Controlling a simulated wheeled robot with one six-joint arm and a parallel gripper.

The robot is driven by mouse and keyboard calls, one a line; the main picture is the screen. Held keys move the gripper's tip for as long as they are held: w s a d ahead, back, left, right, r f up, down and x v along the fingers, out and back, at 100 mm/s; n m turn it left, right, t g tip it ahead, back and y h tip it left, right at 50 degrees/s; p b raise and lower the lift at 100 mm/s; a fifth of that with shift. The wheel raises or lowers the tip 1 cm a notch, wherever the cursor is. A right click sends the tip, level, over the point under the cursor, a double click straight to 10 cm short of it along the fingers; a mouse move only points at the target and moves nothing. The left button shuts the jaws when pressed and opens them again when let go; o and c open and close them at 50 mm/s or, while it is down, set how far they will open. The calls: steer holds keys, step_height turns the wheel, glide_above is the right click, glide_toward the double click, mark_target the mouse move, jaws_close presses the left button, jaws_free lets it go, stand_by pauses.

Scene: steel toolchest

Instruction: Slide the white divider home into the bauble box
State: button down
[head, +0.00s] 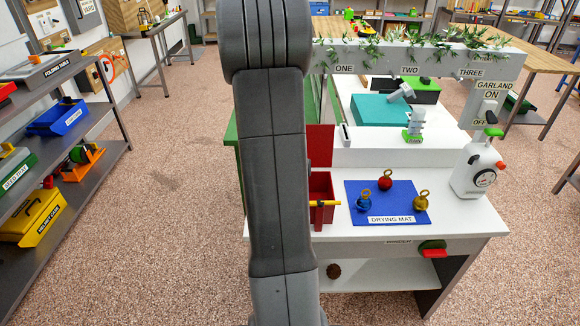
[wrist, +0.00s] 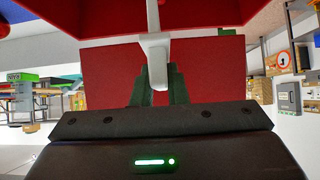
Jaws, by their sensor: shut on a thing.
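The white divider (wrist: 155,45) shows in the wrist view, held upright in the picture between the dark fingers of my gripper (wrist: 158,92). My gripper is shut on it. The divider's far end reaches up between red walls of the bauble box (wrist: 215,10); I cannot tell whether it sits in a slot. A flat red panel (wrist: 110,72), perhaps the box's lid, stands behind the fingers. In the head view the red box (head: 321,186) is partly hidden by my arm, with its red panel (head: 320,145) upright behind it. My gripper and the divider are hidden there.
A blue drying mat (head: 378,188) with red, blue and yellow baubles lies right of the box. A yellow rod (head: 325,204) shows at the box's front. A white canister (head: 478,168) stands at the bench's right end. A garlanded beam (head: 420,57) spans the back.

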steer(key=shift+f+b, duration=2.75)
steer(key=shift+f, duration=0.15)
steer(key=shift+f, duration=0.2)
steer(key=shift+f+b, duration=0.3)
steer(key=shift+b, duration=0.15)
steer(key=shift+f+b, duration=1.45)
steer(key=shift+f, duration=0.1)
steer(key=c, duration=1.4)
jaws_free()
steer(key=shift+o, duration=0.2)
steer(key=shift+r, duration=0.15)
